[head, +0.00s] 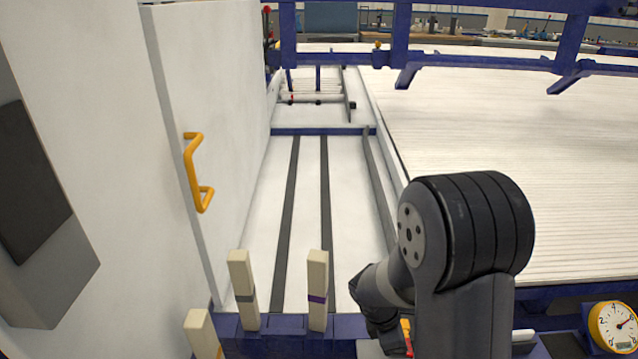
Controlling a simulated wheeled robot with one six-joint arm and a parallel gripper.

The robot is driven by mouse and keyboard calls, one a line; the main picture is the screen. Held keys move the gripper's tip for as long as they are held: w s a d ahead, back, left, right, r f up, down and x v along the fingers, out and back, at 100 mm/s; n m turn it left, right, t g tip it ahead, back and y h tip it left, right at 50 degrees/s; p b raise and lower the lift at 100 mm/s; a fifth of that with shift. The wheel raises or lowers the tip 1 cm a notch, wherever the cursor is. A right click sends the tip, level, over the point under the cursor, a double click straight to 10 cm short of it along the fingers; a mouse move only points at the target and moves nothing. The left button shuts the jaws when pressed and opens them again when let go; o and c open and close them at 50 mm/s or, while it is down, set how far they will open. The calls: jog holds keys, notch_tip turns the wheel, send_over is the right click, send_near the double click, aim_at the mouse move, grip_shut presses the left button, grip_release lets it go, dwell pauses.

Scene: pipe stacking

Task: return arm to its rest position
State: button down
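My arm (465,240) is folded at the lower right of the head view, with its big dark joint raised in front of the machine. The forearm points left and down from that joint. The end of the arm (380,310) is low, right of the upright beige blocks. My gripper's fingers are hidden or too small to make out, so I cannot tell whether they are open or shut.
Beige blocks (318,290) stand on the blue front edge. A white door with a yellow handle (196,172) is at left. White pipes (500,160) fill the right. A yellow gauge (613,326) is at lower right. A blue frame (400,45) crosses the back.

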jog(key=shift+w+a+m+g+b, duration=0.3)
jog(key=shift+a+m+g+b, duration=0.15)
jog(key=shift+m, duration=0.45)
jog(key=shift+d, duration=0.1)
